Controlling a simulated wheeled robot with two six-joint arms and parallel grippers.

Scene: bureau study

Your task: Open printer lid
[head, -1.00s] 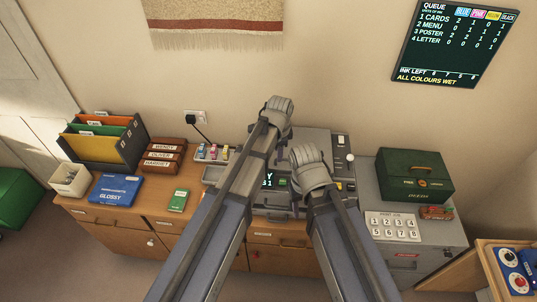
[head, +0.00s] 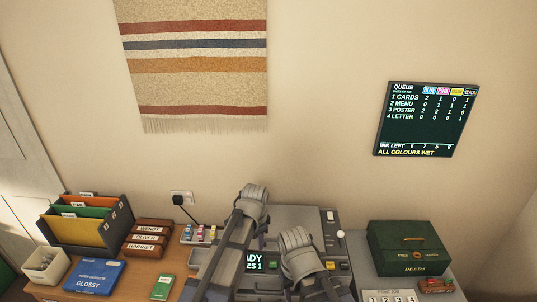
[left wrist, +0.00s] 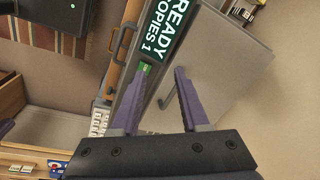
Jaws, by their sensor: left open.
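The grey printer (head: 298,217) stands on the counter behind my arms, its lit display (head: 256,262) partly covered by them. Its flat grey top looks shut, but my arms hide part of it. In the left wrist view the display (left wrist: 165,35) reads READY COPIES 1, and a broad grey panel of the printer (left wrist: 225,55) lies to its right. My left gripper (left wrist: 164,80) is open and empty, with its fingers over the display and panel edge; I cannot tell if they touch. The right arm shows in the head view, but its fingers do not.
Left are ink bottles (head: 200,233), name blocks (head: 149,238), a blue box (head: 93,275) and a file rack (head: 85,227). A queue board (head: 427,118) and woven hanging (head: 195,65) are on the wall.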

